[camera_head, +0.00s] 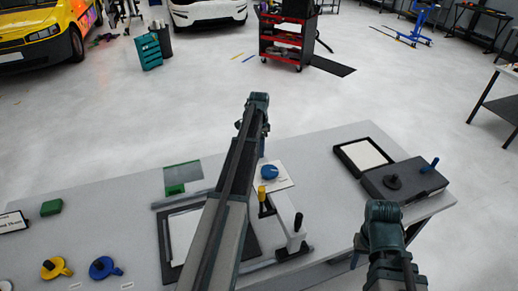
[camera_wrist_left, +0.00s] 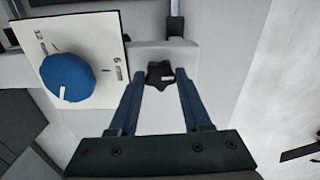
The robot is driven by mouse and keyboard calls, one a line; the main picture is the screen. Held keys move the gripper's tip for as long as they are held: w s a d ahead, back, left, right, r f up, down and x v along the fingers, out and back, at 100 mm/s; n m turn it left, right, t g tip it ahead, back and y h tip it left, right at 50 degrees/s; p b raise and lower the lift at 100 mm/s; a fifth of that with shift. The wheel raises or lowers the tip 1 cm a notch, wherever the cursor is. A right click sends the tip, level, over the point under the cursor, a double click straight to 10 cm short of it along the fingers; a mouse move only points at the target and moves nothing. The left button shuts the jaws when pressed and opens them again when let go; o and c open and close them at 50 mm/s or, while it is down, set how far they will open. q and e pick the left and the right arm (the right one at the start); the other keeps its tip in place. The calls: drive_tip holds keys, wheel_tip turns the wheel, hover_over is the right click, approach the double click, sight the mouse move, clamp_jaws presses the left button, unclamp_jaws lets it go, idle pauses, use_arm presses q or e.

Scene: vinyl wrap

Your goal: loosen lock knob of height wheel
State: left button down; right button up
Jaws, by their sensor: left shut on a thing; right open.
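The blue height wheel (camera_wrist_left: 68,80) with a white pointer mark sits on a white plate with a printed scale, left of my fingers in the left wrist view. It also shows in the head view (camera_head: 269,171). The black star-shaped lock knob (camera_wrist_left: 155,73) stands beside the plate. My left gripper (camera_wrist_left: 160,82) has its two blue fingers on either side of this knob, shut on it. In the head view my left arm covers much of that area, so the knob is hard to make out there. My right gripper (camera_head: 356,258) is open and empty near the table's front edge, partly hidden by its wrist.
A yellow-topped knob (camera_head: 261,190) and a black upright handle (camera_head: 299,222) stand near the blue wheel. A dark box with a blue handle (camera_head: 429,165) is at the right.

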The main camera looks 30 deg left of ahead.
use_arm(q)
drive_tip(key=n, duration=0.5)
drive_tip(key=shift+n, duration=0.4)
drive_tip(key=n, duration=0.5)
drive_tip(key=shift+n, duration=0.3)
drive_tip(key=n, duration=1.1)
drive_tip(key=shift+n, duration=0.3)
drive_tip(key=shift+c, duration=1.8)
unclamp_jaws()
drive_tip(key=shift+r, duration=0.15)
